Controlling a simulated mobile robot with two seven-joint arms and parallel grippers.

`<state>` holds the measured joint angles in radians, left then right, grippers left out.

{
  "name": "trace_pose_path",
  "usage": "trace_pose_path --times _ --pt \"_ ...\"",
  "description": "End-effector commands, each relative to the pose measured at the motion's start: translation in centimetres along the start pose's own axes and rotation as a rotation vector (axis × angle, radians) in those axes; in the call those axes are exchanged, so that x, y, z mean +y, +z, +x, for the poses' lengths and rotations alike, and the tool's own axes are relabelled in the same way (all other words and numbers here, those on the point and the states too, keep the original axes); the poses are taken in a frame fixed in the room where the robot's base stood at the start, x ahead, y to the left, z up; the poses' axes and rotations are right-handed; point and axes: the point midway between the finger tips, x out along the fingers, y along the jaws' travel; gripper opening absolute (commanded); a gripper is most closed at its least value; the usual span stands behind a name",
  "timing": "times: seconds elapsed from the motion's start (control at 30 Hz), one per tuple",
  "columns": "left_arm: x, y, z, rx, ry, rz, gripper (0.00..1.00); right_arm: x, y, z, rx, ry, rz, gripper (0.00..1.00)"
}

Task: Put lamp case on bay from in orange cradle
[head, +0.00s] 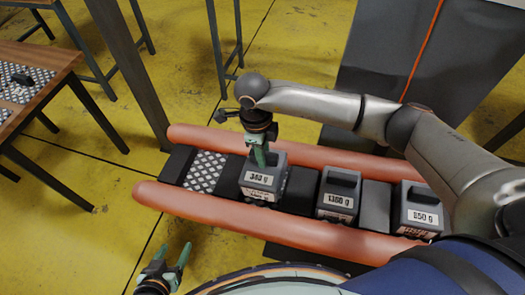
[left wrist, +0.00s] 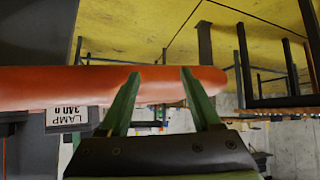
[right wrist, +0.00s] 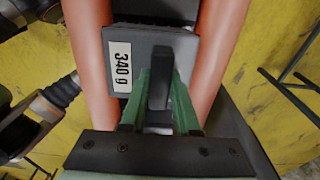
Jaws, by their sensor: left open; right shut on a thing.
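The lamp case (head: 262,178) is a grey box with a dark top handle and a "340 g" label. It is between the two orange tubes of the orange cradle (head: 290,232); I cannot tell whether it is lifted. My right gripper (head: 258,155) is above it, shut on its handle, as the right wrist view (right wrist: 158,85) shows. In the left wrist view its label (left wrist: 67,116) reads "LAMP" upside down. A checkered bay (head: 206,171) is bare at the cradle's left end. My left gripper (head: 172,256) is open and empty near the cradle's front left end.
Two more grey cases, marked 1300 g (head: 338,197) and 850 g (head: 419,212), stand further right in the cradle. A wooden table (head: 45,58) at the left has checkered pads (head: 22,85) and a small dark object. Dark posts stand behind. Yellow floor is clear between table and cradle.

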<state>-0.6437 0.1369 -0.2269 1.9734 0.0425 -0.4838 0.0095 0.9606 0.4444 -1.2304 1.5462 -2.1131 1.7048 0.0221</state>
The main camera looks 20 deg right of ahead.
Motion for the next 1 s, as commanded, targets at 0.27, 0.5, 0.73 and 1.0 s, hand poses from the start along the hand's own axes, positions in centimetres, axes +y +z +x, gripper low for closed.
trace_pose_path --times 0.27,0.5,0.73,1.0 --pt "1.0 0.9 1.1 -0.009 0.025 0.004 0.65 0.0 0.1 2.1 -0.002 -0.001 0.000 0.00" --pt "1.1 0.3 1.4 0.003 0.030 0.010 0.65 0.0 0.1 2.9 -0.002 -0.001 0.000 0.00" --pt "1.1 0.1 1.6 0.006 0.033 0.013 0.65 0.0 0.0 3.0 -0.002 -0.001 0.000 0.00" --pt "1.2 0.1 1.6 0.007 0.033 0.013 0.65 0.0 0.0 3.0 -0.001 -0.001 0.000 0.41"
